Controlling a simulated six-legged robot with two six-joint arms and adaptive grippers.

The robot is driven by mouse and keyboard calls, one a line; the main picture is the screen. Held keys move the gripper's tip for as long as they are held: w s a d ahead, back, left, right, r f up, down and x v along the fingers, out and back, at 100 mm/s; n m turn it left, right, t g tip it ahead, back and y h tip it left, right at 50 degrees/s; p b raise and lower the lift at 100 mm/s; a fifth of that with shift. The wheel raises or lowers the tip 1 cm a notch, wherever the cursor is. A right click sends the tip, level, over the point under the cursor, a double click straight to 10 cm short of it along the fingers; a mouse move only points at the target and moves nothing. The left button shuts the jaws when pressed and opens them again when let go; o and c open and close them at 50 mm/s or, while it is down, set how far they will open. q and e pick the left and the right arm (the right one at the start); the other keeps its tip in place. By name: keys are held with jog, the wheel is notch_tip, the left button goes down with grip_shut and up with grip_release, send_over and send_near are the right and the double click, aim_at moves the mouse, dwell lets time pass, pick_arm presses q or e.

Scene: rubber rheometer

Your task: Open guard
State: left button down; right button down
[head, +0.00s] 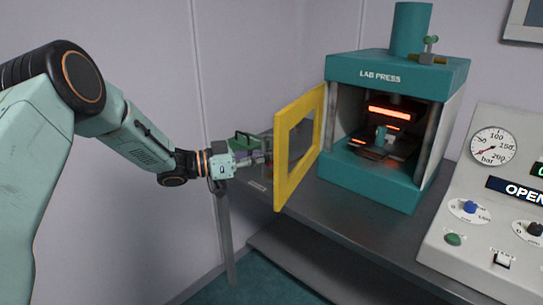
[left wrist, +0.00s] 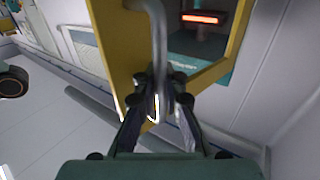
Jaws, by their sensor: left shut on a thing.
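The guard (head: 281,150) is a yellow-framed door with a window, hinged at the left side of the teal lab press (head: 372,185). It stands swung out from the press front, so the chamber is uncovered, with a glowing orange bar inside. My left gripper (head: 262,160) is at the outer edge of the guard, partly hidden behind it. In the left wrist view, my left gripper (left wrist: 157,105) is shut on the grey guard handle (left wrist: 159,40), a curved bar on the yellow guard (left wrist: 113,50). My right gripper is not in view.
The press stands on a grey bench (head: 320,205). A control panel (head: 480,215) with a gauge, knobs and a display reading "OPEN" is at the right. Bare wall lies to the left.

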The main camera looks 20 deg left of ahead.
pick_arm(q)
jog(key=a, duration=0.3)
jog(key=shift+w+a+f, duration=0.25)
jog(key=shift+w+a, duration=0.1)
jog(key=shift+a, duration=0.05)
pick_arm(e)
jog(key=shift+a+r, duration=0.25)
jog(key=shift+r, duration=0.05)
pick_arm(q)
jog(key=shift+a, duration=0.2)
jog(key=c, duration=1.9)
grip_release()
jog(key=o, duration=0.5)
jog(key=shift+s+r, duration=0.25)
jog(key=shift+r, duration=0.1)
jog(key=v, duration=1.1)
jog(key=shift+s+a+f, duration=0.1)
jog(key=shift+a, duration=0.3)
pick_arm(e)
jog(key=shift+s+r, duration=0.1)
